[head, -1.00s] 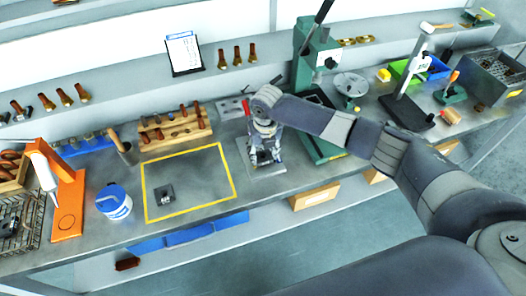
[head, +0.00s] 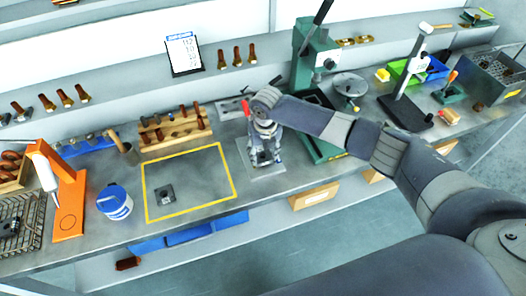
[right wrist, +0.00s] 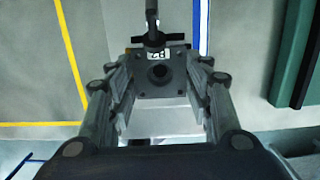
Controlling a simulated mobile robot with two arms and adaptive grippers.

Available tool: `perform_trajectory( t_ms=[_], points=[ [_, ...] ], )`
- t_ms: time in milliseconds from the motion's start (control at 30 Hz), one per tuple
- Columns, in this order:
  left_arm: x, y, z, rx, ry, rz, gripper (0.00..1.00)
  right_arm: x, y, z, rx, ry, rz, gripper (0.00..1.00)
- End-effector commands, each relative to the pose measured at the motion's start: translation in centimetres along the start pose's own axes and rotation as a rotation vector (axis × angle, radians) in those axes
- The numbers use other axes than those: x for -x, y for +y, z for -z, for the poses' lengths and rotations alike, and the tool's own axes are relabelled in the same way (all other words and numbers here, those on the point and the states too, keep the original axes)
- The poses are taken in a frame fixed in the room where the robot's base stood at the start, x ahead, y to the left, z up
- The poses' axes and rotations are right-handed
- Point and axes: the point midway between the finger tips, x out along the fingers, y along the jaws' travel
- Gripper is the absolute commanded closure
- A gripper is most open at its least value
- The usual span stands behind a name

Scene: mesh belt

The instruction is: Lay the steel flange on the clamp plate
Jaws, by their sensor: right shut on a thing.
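My right gripper (head: 266,160) points down over a pale plate (head: 280,171), which looks like the clamp plate. In the right wrist view, my right gripper (right wrist: 163,100) is shut on a dark grey square flange (right wrist: 146,88) with a round centre hole and small corner holes. A pale plate surface (right wrist: 165,117) shows below the flange. I cannot tell whether they touch. A dark clamp arm with a crossbar (right wrist: 152,38) is at the flange's far edge. A red clamp handle (head: 245,105) rises behind my gripper in the head view. My left gripper is out of view.
A small dark square part (head: 166,195) lies inside the yellow outline (head: 190,211) to the left. A green press (head: 318,62) stands close behind on the right. A blue-and-white tub (head: 115,203), an orange stand (head: 70,208) and a wooden tool rack (head: 172,130) are further left.

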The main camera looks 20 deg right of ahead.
Motion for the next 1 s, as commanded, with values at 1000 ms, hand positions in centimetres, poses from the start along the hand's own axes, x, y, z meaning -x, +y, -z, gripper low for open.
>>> perform_trajectory(
  t_ms=[1000],
  points=[
    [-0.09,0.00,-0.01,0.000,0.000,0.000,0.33,-0.40,0.02,-0.01,0.000,-0.001,-0.001,0.93]
  ],
)
